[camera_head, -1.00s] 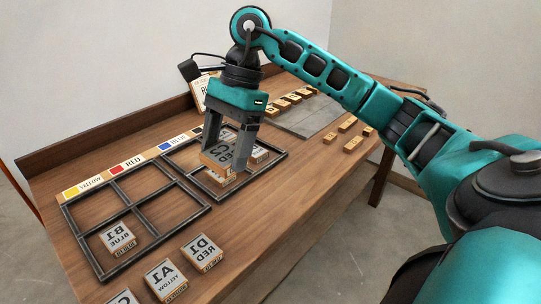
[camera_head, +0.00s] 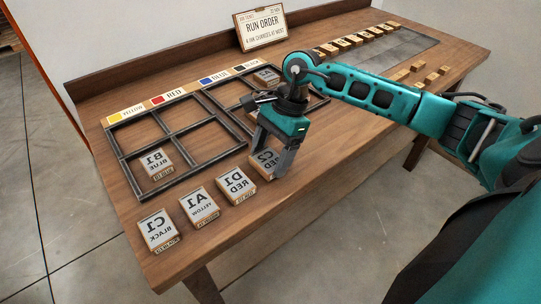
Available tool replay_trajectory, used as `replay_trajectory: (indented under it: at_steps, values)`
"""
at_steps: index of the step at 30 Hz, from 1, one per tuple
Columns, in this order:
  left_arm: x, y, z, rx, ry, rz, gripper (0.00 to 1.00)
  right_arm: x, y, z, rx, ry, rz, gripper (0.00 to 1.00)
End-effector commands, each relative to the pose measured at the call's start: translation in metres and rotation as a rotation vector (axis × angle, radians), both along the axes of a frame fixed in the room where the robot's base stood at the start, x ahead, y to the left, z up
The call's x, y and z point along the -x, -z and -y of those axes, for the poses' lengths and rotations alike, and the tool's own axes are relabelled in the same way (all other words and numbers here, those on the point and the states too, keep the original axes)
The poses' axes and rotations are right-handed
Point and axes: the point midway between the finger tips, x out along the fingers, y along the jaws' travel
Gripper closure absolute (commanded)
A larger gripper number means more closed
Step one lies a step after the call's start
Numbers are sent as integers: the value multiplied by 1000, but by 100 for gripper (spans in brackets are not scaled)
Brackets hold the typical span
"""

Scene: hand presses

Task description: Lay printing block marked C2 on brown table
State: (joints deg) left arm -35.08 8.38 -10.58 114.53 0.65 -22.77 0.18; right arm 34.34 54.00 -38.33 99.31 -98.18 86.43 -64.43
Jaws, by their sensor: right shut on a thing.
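The printing block C2 (camera_head: 264,164), marked RED in mirrored letters, is between the fingers of my right gripper (camera_head: 272,160). The gripper points down and is shut on it. The block is at the table's front edge area, right of block D1; I cannot tell whether it touches the wood. The brown table (camera_head: 330,150) spans the view. My left gripper is not in view.
Blocks D1 (camera_head: 236,184), A1 (camera_head: 199,206) and C1 (camera_head: 158,230) stand in a row along the front. Block B1 (camera_head: 156,162) lies in the left black frame (camera_head: 168,133). Another frame is behind my gripper. A RUN ORDER card (camera_head: 262,30) stands at the back.

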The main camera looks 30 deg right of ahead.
Motion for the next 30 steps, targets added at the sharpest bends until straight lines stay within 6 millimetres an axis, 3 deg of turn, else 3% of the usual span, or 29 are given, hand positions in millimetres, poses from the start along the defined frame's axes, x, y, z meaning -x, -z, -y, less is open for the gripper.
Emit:
replay_trajectory:
  at_steps: [2,13,14,15,21,30]
  values:
    - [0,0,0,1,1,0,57,0,8,0,0,0,0,59]
    - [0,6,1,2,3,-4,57,0,14,0,0,-1,3,59]
    - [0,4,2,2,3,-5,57,0,12,0,1,-1,1,23]
    - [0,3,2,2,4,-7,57,0,11,0,1,-1,1,20]
    - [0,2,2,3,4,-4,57,0,11,0,0,-1,1,1]
    - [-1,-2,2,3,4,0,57,0,8,0,0,-1,1,1]
